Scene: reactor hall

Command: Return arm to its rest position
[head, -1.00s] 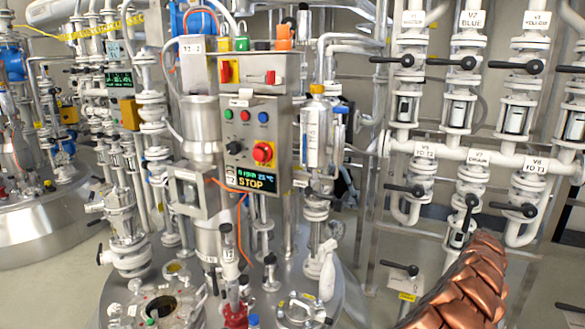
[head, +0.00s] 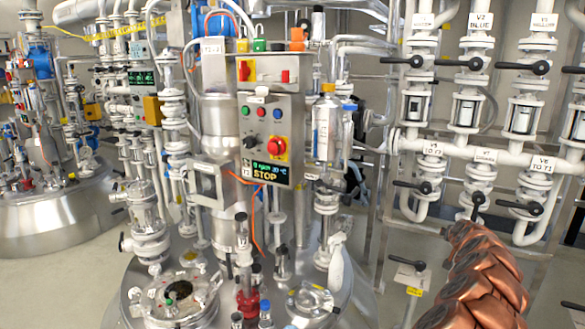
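My arm, a copper-coloured segmented link, rises from the bottom right corner of the head view, in front of the lower valve pipes. My gripper is not in the picture, so its state and anything it may hold are hidden. A reactor (head: 130,300) with a steel lid stands at the lower centre. Its control box (head: 263,138) has coloured buttons, a red knob and a display reading STOP.
A white pipe rack with black-handled valves (head: 472,64) fills the right side, close behind my arm. A second reactor vessel (head: 60,222) stands at the left. Bare floor (head: 60,285) shows at the lower left. A small valve (head: 408,266) stands left of my arm.

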